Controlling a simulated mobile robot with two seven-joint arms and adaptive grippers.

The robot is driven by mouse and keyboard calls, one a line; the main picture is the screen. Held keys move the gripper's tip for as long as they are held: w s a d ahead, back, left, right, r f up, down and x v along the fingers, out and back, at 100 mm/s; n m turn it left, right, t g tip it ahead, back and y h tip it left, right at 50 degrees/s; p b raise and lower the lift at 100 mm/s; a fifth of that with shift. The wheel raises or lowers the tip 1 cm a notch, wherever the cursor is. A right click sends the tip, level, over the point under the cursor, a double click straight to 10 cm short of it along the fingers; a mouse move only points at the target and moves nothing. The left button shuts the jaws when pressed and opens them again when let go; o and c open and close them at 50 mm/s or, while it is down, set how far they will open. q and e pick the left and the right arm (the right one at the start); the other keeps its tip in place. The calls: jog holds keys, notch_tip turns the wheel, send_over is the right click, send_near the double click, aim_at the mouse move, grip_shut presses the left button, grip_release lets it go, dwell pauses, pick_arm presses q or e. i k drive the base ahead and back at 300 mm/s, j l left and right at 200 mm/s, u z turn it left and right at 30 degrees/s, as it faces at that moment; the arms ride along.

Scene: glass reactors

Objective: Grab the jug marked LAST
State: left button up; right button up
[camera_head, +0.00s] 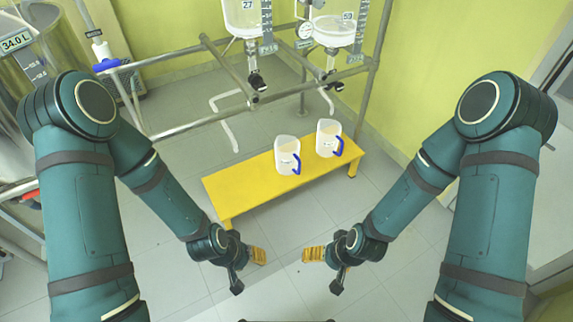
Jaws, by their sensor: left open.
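Two white jugs with blue handles stand upright on a low yellow bench (235,190). The left jug (285,155) is nearer to me, and the right jug (325,138) is farther back near the bench's right end. Each jug has a small label that is too small to read, so I cannot tell which is marked LAST. My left gripper (249,270) is open and empty, on the near side of the bench, apart from both jugs. My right gripper (325,270) mirrors it, looks open and empty, and also touches neither jug.
A grey metal frame (180,130) with glass reactors, marked 27 (242,18) and 59 (335,32), stands behind the bench. White outlet tubes (225,125) hang near the jugs. A steel vessel (45,60) stands at left. The tiled floor before the bench is clear.

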aim_at(328, 131)
jog(key=i+l+z, duration=0.15)
jog(key=i+l, duration=0.2)
jog(key=i+l+z, duration=0.1)
jog(key=i+l, duration=0.15)
jog(key=i, duration=0.25)
jog(key=i+l+z, duration=0.15)
jog(key=i, duration=0.35)
jog(key=i+l+z, duration=0.1)
jog(key=i+l, duration=0.15)
jog(key=i, duration=0.2)
jog(key=i+l+z, duration=0.15)
jog(key=i, duration=0.3)
